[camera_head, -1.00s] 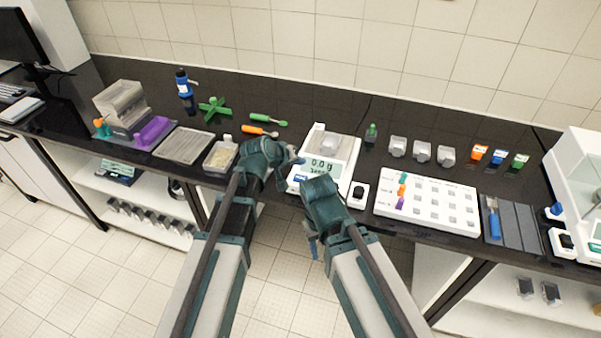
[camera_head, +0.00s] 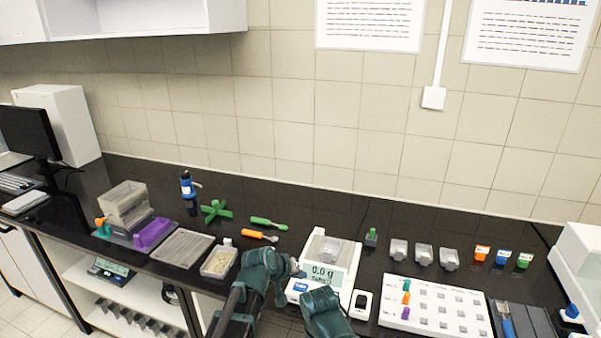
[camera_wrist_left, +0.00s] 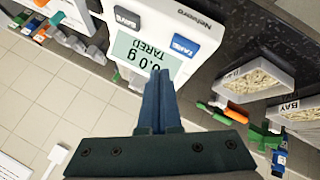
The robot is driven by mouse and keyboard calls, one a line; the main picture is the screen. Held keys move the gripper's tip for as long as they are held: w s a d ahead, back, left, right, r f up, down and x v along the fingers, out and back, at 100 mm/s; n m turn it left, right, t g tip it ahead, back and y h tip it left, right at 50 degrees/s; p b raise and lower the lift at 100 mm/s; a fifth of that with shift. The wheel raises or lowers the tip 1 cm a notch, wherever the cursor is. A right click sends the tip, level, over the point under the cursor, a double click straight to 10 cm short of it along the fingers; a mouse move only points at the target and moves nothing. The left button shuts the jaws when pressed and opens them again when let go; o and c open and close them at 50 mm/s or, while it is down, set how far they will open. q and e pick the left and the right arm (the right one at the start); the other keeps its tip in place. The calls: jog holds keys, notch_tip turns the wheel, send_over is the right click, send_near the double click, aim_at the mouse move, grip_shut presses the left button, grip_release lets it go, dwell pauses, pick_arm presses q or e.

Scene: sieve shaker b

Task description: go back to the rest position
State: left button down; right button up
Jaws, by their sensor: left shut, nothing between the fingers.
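My left gripper (camera_head: 297,270) is at the left front of the white balance (camera_head: 343,249), empty. In the left wrist view its two blue fingers (camera_wrist_left: 155,105) lie together, shut, in front of the balance (camera_wrist_left: 190,15), whose display reads 0.0 g TARED. I cannot tell whether they touch it. A clear weighing boat (camera_head: 328,248) sits on the balance pan. My right gripper (camera_head: 322,308) is low in the head view, at the bench's front edge before the balance; its fingers cannot be made out.
Left of the balance stand a tray of pale grains (camera_head: 219,262), an orange tool (camera_head: 259,236), a green cross-shaped stand (camera_head: 215,211) and a blue bottle (camera_head: 188,187).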

pick_arm(q)
jog(key=s+a+f+m+g+y, duration=0.1)
jog(key=s+a+f+g+y, duration=0.1)
jog(key=s, duration=0.6)
jog(key=s+a+f+m+g+y, duration=0.1)
jog(key=s+a+m+g+y, duration=0.1)
jog(key=s, duration=0.6)
jog(key=s+a+f+m+g+y, duration=0.2)
jog(key=s+g, duration=0.1)
jog(key=s, duration=0.5)
jog(key=shift+f+y, duration=0.3)
